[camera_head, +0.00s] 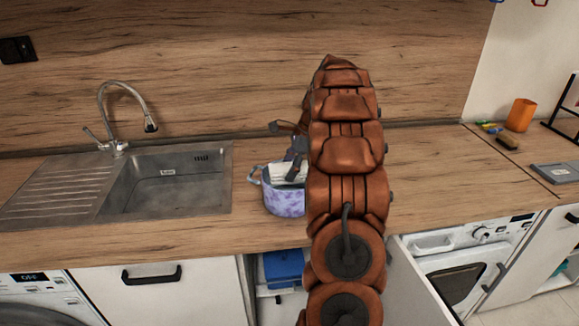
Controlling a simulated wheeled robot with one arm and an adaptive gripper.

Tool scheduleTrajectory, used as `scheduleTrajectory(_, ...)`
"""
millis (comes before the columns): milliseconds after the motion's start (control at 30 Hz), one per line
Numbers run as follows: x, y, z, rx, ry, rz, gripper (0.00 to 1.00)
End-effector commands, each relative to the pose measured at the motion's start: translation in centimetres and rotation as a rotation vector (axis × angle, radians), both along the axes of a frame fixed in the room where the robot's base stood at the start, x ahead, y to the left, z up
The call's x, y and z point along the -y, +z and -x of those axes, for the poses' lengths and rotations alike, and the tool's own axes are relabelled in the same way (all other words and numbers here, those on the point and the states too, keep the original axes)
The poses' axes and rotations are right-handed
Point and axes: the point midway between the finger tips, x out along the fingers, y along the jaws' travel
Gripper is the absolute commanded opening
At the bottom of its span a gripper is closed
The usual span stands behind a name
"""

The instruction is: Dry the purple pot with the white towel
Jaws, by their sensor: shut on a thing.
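The purple pot (284,202) stands on the wooden counter, right of the sink. It has a mottled purple and white side and a handle at its left. My gripper (290,172) is at the top of the pot, shut on the white towel (287,180). The towel shows as a small white patch at the pot's opening. My orange-brown arm covers the right part of the pot. I cannot tell how far the towel reaches inside or whether it touches the pot's wall.
A metal sink (168,181) with a curved faucet (128,95) is at the left. An orange cup (520,115) and small items stand at the far right. A cupboard below is open, with a blue box (284,268) inside. The counter (430,175) right of my arm is clear.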

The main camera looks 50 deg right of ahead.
Motion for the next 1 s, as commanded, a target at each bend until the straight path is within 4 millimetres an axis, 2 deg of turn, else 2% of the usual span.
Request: scheduleTrajectory(1000,0.0,-2.4,0.0,0.001,-0.002,0.001,0.38)
